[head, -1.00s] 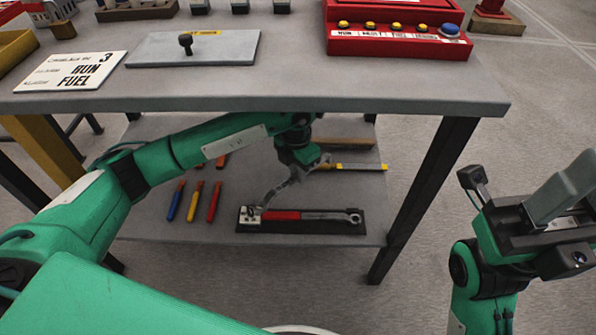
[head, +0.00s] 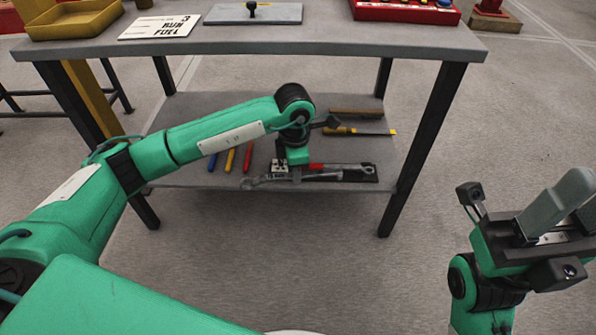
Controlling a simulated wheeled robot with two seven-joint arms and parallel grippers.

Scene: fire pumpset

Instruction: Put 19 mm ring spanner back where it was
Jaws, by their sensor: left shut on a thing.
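My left gripper (head: 296,173) is under the tabletop, low at the front of the lower shelf (head: 195,176). It is shut on a grey metal spanner (head: 262,182), which lies crosswise in the jaws with its ring end out to the left. The gripper hides part of it. Right behind is a black tray (head: 374,178) with a red-handled spanner-like tool (head: 345,167); the gripper covers its left part. I cannot tell whether the held spanner touches the tray or shelf. My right gripper (head: 566,222) is at the right edge, apart from the table, its fingers apart and empty.
Blue, yellow and red-handled tools (head: 230,160) lie on the shelf left of my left gripper. A yellow-ended bar (head: 360,132) and a wooden strip (head: 356,112) lie behind. The tabletop (head: 330,38) overhangs, with a dark leg (head: 415,150) at right.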

